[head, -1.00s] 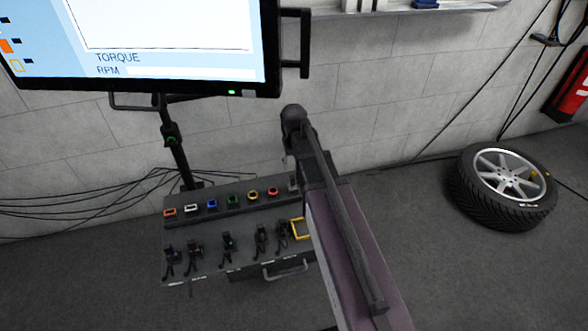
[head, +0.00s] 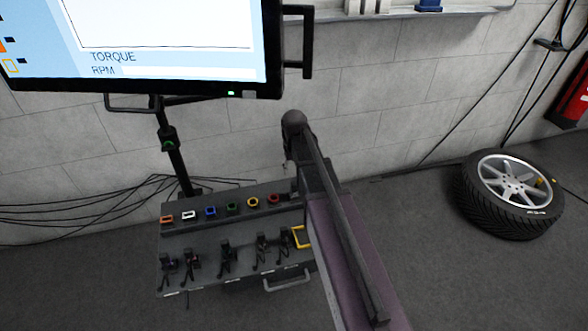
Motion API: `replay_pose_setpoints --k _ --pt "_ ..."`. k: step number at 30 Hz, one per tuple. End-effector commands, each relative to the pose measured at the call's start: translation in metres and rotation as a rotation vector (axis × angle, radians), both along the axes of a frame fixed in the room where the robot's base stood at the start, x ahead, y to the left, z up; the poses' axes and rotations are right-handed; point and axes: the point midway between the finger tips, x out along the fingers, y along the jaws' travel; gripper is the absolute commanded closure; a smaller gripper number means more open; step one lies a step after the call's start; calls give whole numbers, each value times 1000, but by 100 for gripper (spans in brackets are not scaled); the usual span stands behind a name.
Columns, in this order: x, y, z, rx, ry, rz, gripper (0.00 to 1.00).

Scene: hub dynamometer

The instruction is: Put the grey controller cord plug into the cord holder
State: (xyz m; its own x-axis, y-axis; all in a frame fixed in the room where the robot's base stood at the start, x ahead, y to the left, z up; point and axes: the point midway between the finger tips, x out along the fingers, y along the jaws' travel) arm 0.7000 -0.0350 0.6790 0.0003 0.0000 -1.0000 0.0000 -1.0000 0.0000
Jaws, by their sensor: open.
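A dark equipment case (head: 200,240) stands on the floor below the monitor. Its upper ledge carries a row of coloured square frames: orange (head: 167,219), white (head: 188,215), blue (head: 211,211), green (head: 232,206), yellow (head: 253,202) and red (head: 274,198). Several dark plugs with short cords (head: 226,258) stand in a row on the lower ledge. I cannot pick out a grey plug or tell which part is the cord holder. My arm covers the right end of the case, and my gripper is hidden behind it.
A larger yellow frame (head: 301,237) sits at the lower ledge's right, above a handle (head: 287,284). The monitor (head: 140,45) hangs over the case on a stand (head: 177,160). Loose cables (head: 85,208) lie at left. A wheel (head: 508,194) lies on open floor at right.

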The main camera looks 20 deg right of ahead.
Motion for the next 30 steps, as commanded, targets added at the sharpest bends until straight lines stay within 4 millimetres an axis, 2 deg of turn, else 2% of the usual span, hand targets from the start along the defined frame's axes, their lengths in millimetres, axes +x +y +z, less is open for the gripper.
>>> replay_pose_setpoints --k 21,30 --pt "0 0 -61 0 -1 0 40" --pt "0 0 -80 0 0 0 40"
